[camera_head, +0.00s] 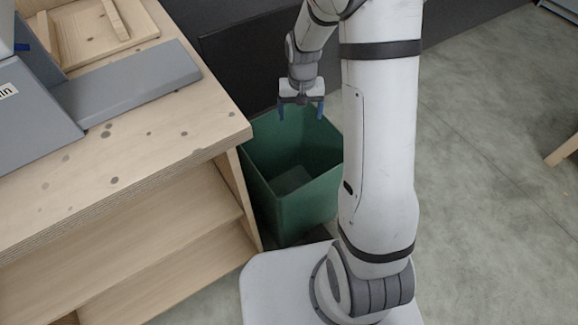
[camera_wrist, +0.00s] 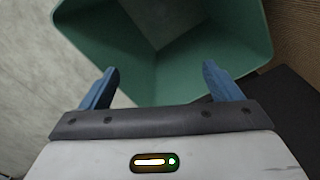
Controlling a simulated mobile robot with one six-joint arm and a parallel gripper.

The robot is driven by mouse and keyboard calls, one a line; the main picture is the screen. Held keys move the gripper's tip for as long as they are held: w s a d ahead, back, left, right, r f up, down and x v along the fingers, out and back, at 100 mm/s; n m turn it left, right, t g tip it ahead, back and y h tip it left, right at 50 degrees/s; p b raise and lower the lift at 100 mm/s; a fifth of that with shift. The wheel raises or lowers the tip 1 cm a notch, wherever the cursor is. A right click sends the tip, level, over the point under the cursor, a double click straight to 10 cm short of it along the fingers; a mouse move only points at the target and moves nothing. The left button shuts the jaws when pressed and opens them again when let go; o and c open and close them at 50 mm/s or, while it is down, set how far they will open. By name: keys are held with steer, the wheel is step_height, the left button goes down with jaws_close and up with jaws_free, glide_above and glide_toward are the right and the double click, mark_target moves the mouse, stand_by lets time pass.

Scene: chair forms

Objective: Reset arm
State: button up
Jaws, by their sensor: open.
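My gripper (camera_head: 301,112) hangs pointing down over the green bin (camera_head: 308,205) in the head view. Its two blue fingers are spread apart with nothing between them. In the wrist view my gripper (camera_wrist: 158,85) is also open and empty, with the green bin (camera_wrist: 90,40) beyond the fingertips. A grey patch shows at the bottom of the bin; I cannot tell whether it is the floor of the bin or something lying in it.
A wooden workbench (camera_head: 150,160) with a lower shelf stands left of the bin. On it are a grey box with a flap (camera_head: 130,85) and a wooden piece (camera_head: 100,35). A dark panel (camera_head: 240,60) stands behind the bin. The concrete floor (camera_head: 490,200) at right is mostly clear.

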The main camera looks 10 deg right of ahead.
steer(key=shift+r, duration=0.45)
steer(key=shift+r, duration=0.1)
steer(key=s+r+t+p, duration=0.1)
steer(key=s+r+p, duration=0.6)
steer(key=r, duration=0.5)
steer(key=s+r+n+p, duration=0.1)
steer(key=s+r+p, duration=0.6)
steer(key=r, duration=0.6)
steer(key=s+r+t+p, duration=0.1)
steer(key=s+r+p, duration=0.6)
steer(key=r, duration=0.6)
steer(key=shift+s+d+r+n+t+p, duration=0.3)
steer(key=shift+s+d+p, duration=0.1)
steer(key=shift+s, duration=0.1)
steer(key=shift+s+f, duration=0.1)
steer(key=shift+c, duration=0.5)
